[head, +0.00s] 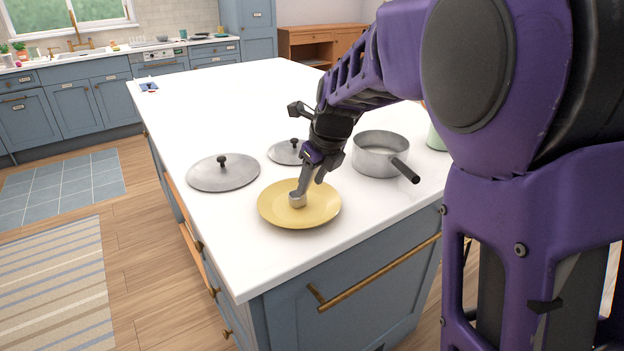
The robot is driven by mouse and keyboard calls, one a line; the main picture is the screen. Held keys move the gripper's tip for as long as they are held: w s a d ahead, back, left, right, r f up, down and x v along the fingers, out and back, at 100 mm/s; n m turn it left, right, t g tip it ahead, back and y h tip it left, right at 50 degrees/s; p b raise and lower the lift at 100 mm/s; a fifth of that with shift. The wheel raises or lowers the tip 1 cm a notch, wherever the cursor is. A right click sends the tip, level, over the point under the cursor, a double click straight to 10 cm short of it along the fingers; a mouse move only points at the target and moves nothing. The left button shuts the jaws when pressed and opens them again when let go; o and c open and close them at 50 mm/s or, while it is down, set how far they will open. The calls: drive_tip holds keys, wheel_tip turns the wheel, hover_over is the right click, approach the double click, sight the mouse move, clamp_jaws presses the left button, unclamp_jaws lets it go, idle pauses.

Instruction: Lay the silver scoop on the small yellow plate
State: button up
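The yellow plate (325,209) lies near the front corner of the white island top. The silver scoop (297,201) shows as a small round metal cup over the middle of the plate. My gripper (308,184) points down over the plate, right at the scoop. A grey length runs from the gripper down to the cup; I cannot tell whether it is a finger or the scoop's handle. I cannot tell whether the fingers grip the scoop, or whether the cup touches the plate.
A grey saucepan (372,160) stands right of the plate, its black handle toward the front. A large lid (223,175) lies left of the plate and a smaller lid (284,153) behind it. A pale green item (437,138) is partly hidden by my arm.

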drive_tip(key=p+v, duration=0.2)
drive_tip(key=v, duration=1)
drive_tip(key=shift+r, duration=0.1)
